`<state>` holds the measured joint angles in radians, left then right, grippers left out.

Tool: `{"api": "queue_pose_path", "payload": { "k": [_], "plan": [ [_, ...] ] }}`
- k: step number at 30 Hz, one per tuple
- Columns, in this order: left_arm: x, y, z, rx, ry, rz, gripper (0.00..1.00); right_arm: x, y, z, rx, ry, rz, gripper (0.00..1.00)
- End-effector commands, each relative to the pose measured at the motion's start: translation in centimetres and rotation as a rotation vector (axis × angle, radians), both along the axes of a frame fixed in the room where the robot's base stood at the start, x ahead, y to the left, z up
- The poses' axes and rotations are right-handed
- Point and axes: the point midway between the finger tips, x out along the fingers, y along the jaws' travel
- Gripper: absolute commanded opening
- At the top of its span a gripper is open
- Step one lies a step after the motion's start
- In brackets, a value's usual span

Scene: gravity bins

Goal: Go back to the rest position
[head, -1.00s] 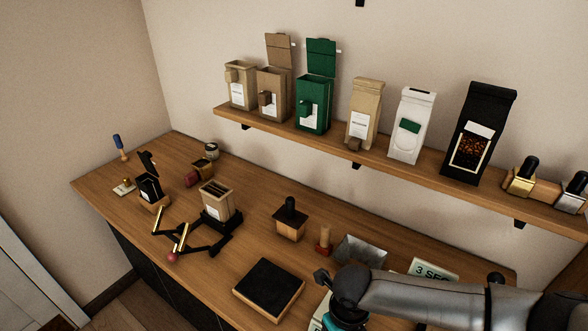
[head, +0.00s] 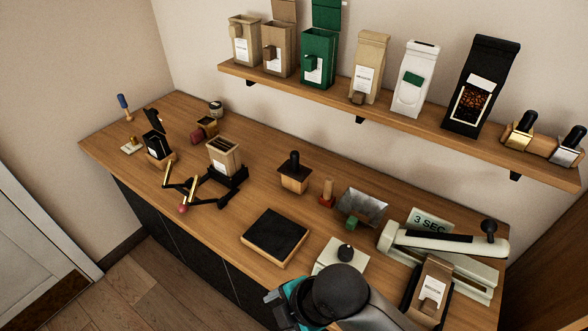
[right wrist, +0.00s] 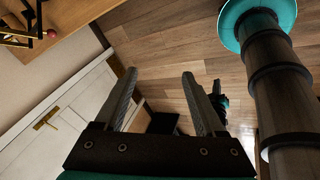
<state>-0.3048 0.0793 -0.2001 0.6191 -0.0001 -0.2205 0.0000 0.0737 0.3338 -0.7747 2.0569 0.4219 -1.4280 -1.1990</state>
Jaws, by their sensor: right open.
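My right arm enters the head view from the bottom, and its dark rounded joint hides part of the counter's front edge. The right gripper itself is outside the head view. In the right wrist view my right gripper (right wrist: 160,100) is open, with its two grey fingers apart and nothing between them. It points at the wooden floor (right wrist: 170,50), clear of the counter. My left gripper shows in neither view.
The wooden counter (head: 200,245) holds a black-topped block (head: 274,238), a metal scoop (head: 362,205), a pale sealer (head: 445,242) and a brown bag (head: 430,288). A shelf (head: 300,92) carries several bags. A white door (head: 35,240) stands left; the floor is open.

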Motion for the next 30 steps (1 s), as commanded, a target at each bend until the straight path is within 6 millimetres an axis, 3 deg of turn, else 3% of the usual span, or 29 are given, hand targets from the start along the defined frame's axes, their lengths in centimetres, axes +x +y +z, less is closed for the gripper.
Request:
{"api": "queue_pose_path", "payload": {
  "k": [5,9,15,22,23,30],
  "plan": [
    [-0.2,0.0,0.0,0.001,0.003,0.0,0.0,-0.6,-3.2,1.3,0.107,0.142,-0.546,0.72],
    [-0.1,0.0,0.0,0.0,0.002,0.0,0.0,-1.5,-7.4,1.6,0.155,0.234,-0.969,0.72],
    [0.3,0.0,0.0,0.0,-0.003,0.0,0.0,-3.5,-13.0,1.6,0.184,0.301,-1.422,0.72],
    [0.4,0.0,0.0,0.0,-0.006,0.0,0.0,-6.6,-18.7,1.8,0.194,0.317,-1.836,0.72],
    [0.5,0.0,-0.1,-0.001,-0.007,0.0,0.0,-6.8,-19.2,1.5,0.192,0.317,-1.873,0.72],
    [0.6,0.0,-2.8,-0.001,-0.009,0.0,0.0,-5.7,-18.6,-6.4,0.169,0.334,-1.851,0.72]
  ]
}}
